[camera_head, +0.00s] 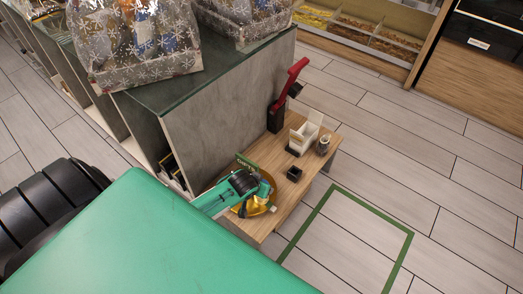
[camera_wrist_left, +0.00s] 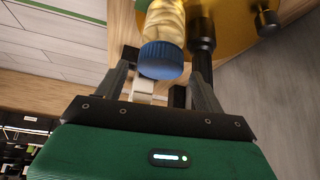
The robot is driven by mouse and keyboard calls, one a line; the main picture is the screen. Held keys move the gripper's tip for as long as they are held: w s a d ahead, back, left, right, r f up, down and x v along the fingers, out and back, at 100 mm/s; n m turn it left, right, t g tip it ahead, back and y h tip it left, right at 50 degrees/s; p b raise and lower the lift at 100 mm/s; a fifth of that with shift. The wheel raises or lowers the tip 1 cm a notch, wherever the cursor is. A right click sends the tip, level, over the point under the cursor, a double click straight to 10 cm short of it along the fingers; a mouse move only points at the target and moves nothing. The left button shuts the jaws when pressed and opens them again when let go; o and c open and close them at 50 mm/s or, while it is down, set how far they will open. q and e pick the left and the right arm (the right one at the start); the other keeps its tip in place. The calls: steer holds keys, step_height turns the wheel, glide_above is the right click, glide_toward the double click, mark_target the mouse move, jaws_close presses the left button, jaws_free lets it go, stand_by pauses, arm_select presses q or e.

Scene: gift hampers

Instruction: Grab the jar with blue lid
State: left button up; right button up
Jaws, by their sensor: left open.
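The jar with the blue lid (camera_wrist_left: 160,60) shows at the top middle of the left wrist view, its pale yellowish body above the lid. The lid faces my left gripper (camera_wrist_left: 163,78), whose two dark fingers are open on either side of it in the picture. I see no finger closed on the jar; the exact gap is unclear. In the head view my left gripper (camera_head: 246,184) is over the gold dish (camera_head: 258,207) on the low wooden table (camera_head: 264,152). The jar cannot be made out there. My right gripper is not in view.
A white open box (camera_head: 306,134), a small black box (camera_head: 294,173), a grey cup (camera_head: 323,145) and a red-handled device (camera_head: 290,82) stand on the table. A tall counter (camera_head: 215,112) with wrapped hampers borders it on the left. Floor to the right is clear.

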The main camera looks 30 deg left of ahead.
arm_select(q)
steer(key=shift+x, duration=1.05)
steer(key=shift+c, duration=0.2)
steer(key=c, duration=1.3)
steer(key=shift+r, duration=0.15)
steer(key=shift+c, duration=0.2)
